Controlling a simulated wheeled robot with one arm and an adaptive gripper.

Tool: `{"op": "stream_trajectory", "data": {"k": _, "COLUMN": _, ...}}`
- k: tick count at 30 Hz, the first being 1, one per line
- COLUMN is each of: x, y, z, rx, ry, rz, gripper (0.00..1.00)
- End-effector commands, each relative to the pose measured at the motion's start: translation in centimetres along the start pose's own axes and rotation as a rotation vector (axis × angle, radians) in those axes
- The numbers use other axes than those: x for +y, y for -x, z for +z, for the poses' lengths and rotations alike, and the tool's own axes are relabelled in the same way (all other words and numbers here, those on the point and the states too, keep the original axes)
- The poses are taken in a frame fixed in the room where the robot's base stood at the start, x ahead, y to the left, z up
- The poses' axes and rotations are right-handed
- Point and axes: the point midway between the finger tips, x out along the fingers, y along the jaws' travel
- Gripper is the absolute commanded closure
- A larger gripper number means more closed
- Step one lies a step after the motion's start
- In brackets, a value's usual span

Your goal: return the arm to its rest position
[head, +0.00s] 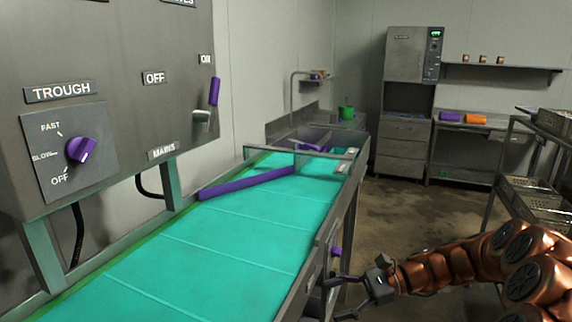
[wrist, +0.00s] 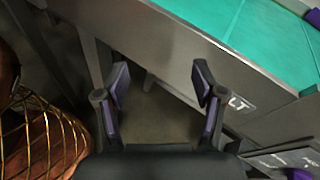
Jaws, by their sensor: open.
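My gripper (head: 341,298) is at the lower right of the head view, beside the near right side of the conveyor and in front of its frame. My copper-coloured arm reaches in from the right edge. In the wrist view my gripper (wrist: 159,85) has its two purple-padded fingers spread apart, with nothing between them. Dark floor and the conveyor's metal side rail (wrist: 175,45) show beyond the fingers. The fingers look close to the rail; I cannot tell whether they touch it.
A teal conveyor belt (head: 225,229) with a purple diverter bar (head: 246,183) runs away from me. A control panel with a purple trough knob (head: 81,150) stands left. A purple knob (head: 336,251) sits on the conveyor's side. Rack trays (head: 537,192) stand right. Floor between is open.

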Motion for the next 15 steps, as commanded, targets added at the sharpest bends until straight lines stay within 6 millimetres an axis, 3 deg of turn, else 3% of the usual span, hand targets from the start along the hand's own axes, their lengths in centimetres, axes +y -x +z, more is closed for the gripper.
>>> {"op": "stream_trajectory", "data": {"k": 6, "x": 4.3, "y": -3.1, "z": 4.0, "rx": 0.097, "ry": 0.156, "rz": 0.172, "gripper": 0.31}}
{"op": "stream_trajectory", "data": {"k": 15, "x": 10.9, "y": -5.1, "z": 7.1, "rx": 0.239, "ry": 0.361, "rz": 0.399, "gripper": 0.31}}
